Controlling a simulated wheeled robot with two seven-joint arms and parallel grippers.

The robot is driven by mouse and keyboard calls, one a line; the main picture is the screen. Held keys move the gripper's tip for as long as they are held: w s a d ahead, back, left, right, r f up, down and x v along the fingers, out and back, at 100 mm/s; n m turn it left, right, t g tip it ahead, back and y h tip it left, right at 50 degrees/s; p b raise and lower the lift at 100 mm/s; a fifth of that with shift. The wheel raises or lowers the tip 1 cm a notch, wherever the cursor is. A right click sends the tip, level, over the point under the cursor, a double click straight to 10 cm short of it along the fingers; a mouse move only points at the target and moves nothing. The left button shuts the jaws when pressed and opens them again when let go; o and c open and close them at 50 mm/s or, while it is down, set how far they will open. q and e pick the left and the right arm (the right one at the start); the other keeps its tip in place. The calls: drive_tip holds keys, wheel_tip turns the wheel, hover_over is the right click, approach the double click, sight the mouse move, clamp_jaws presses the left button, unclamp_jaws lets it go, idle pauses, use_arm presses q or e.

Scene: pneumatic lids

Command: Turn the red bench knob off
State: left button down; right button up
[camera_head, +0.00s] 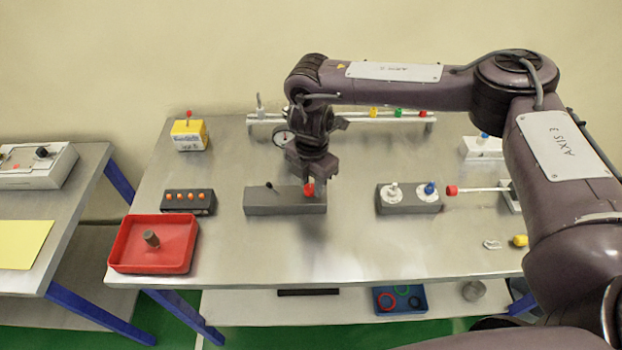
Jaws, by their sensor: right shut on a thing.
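A red knob (309,190) sits on the right part of a long grey block (270,209) in the middle of the bench. A small black-tipped lever (270,186) stands on the same block, left of the knob. My right gripper (308,182) points down over the block and is shut on the red knob, whose top and back are partly hidden by the jaws. The exact turn of the knob cannot be read. My left gripper is not in view.
A dark block with several orange buttons (187,202) and a red tray (125,257) holding a grey peg stand left. A grey block with white and blue knobs (408,207) and a red-ended rod (470,190) stand right. A rail (351,120) runs behind. The front middle is clear.

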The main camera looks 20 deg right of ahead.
sight(312, 188)
drive_tip(key=m+p, duration=0.1)
drive_tip(key=m, duration=0.1)
drive_tip(key=m+p, duration=0.1)
drive_tip(key=m, duration=0.1)
drive_tip(key=shift+r+m, duration=0.2)
drive_tip(key=shift+m, duration=0.2)
drive_tip(key=shift+m+p, duration=1.55)
drive_tip(key=shift+m, duration=0.75)
drive_tip(key=o, duration=1)
drive_tip(key=shift+s+f, duration=0.1)
drive_tip(key=shift+f, duration=0.05)
drive_tip(key=shift+c, duration=0.2)
wheel_tip(312, 188, up, 8)
drive_tip(key=shift+f+p, duration=0.1)
drive_tip(key=shift+p, duration=0.3)
